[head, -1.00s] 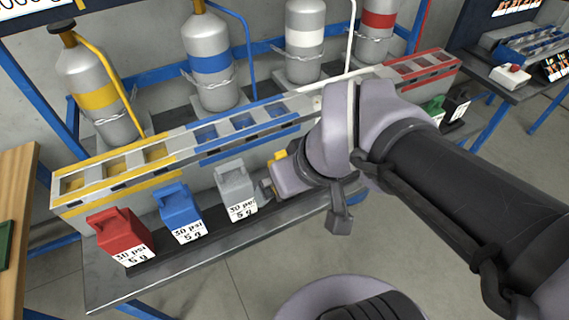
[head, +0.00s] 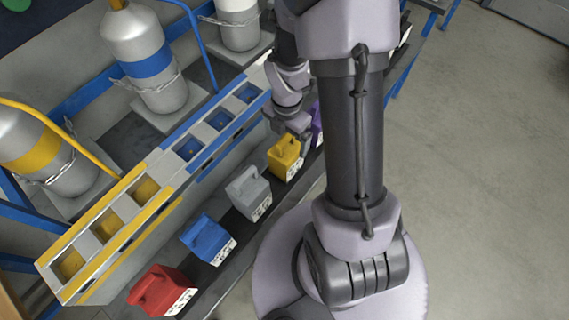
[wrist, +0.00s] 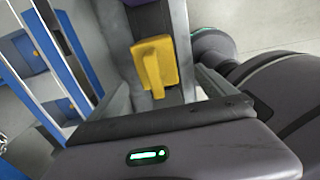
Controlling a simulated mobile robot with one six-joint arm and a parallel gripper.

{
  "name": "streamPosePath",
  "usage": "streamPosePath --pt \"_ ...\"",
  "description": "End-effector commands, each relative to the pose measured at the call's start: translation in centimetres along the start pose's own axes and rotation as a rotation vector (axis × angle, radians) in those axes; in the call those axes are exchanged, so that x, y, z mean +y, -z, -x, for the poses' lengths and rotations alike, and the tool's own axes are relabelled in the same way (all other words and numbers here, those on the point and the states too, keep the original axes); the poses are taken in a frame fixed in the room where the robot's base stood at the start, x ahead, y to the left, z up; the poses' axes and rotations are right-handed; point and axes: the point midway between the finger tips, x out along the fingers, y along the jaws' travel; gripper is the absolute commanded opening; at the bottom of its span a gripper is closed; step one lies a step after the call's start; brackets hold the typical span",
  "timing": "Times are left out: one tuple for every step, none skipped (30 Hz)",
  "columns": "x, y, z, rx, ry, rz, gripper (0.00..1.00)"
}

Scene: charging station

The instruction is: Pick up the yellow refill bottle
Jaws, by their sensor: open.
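The yellow refill bottle (head: 285,155) stands in the row of bottles on the dark bench shelf, between the grey bottle and a purple one. My gripper (head: 296,128) is open, right above and close to the yellow bottle's top. Whether it touches the bottle I cannot tell. In the wrist view the yellow bottle (wrist: 155,65) shows from above, upper centre, just beyond the dark gripper body, with its handle visible. Nothing appears held.
A grey bottle (head: 248,193), a blue bottle (head: 208,238) and a red bottle (head: 160,290) stand to the left. A purple bottle (head: 317,124) is close on the right. A slotted rack (head: 150,205) runs behind, with gas cylinders (head: 150,60) beyond it.

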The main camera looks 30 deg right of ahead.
Motion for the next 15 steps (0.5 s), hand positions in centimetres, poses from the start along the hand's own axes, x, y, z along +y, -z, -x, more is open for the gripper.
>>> streamPosePath --pt "0.0 0.0 -0.5 0.000 0.001 0.000 0.95" --pt "0.0 0.0 -0.7 0.001 0.001 -0.001 0.95" --pt "0.1 -0.1 -1.0 0.001 0.001 -0.001 0.95" --pt "0.1 -0.2 -1.4 0.001 0.001 -0.001 0.95" --pt "0.2 -0.3 -1.9 0.001 0.001 -0.002 0.95" --pt "0.3 -0.4 -2.8 0.001 0.002 -0.001 0.95" --pt "0.5 -0.6 -3.4 0.001 0.001 -0.001 0.95" --pt "0.6 -0.8 -4.1 0.001 0.001 -0.001 0.95" --pt "0.6 -0.7 -4.9 0.002 0.003 -0.001 0.95" --pt "0.6 -0.7 -5.4 0.001 0.002 -0.001 0.95" --pt "0.6 -0.7 -5.7 0.001 0.001 -0.001 0.95" --pt "0.6 -0.7 -5.8 0.000 0.001 -0.001 0.95" --pt "0.6 -0.7 -5.7 0.000 0.001 -0.001 0.95" --pt "0.6 -0.7 -5.6 0.000 0.000 -0.002 0.95" --pt "0.6 -0.7 -5.5 0.000 0.000 -0.002 0.95"
